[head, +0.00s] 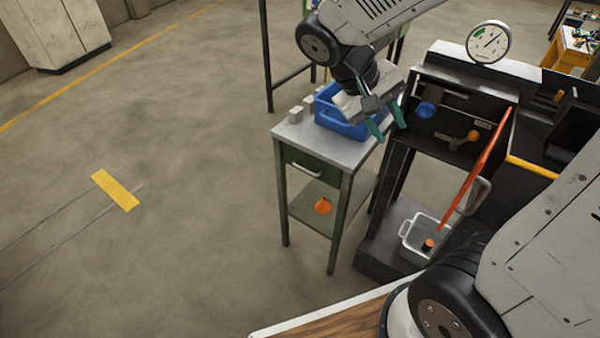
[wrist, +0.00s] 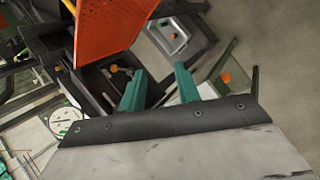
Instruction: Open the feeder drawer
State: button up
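A small table with green legs has a dark green drawer (head: 312,168) under its top, with a pale bar handle (head: 306,172) on its front. The drawer looks shut. My gripper (head: 386,122) hangs over the right side of the table, beside a blue bin, well above and to the right of the drawer handle. Its two teal fingers stand apart with nothing visible between them; they also show in the wrist view (wrist: 160,88). I cannot make out the drawer handle in the wrist view.
The blue bin (head: 326,117) and grey blocks (head: 295,114) stand on the tabletop. Right is a dark machine with a gauge (head: 488,42), a blue knob (head: 426,110), an orange knob (head: 473,136) and an orange panel (wrist: 110,28). Floor left of the table is clear.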

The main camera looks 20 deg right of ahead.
jog(key=w+a+f+n+t+h, duration=0.2)
jog(key=w+a+f+t+h, duration=0.15)
jog(key=w+f, duration=0.65)
jog(key=w+a+f+n+t+h, duration=0.3)
jog(key=w+a+f+h, duration=0.15)
jog(key=w+f, duration=0.55)
jog(key=n+t+y, duration=0.2)
jog(key=n+t, duration=0.1)
jog(key=t, duration=0.2)
send_near(304, 170)
jog(key=x, duration=0.9)
jog(key=shift+f, duration=0.1)
grip_shut()
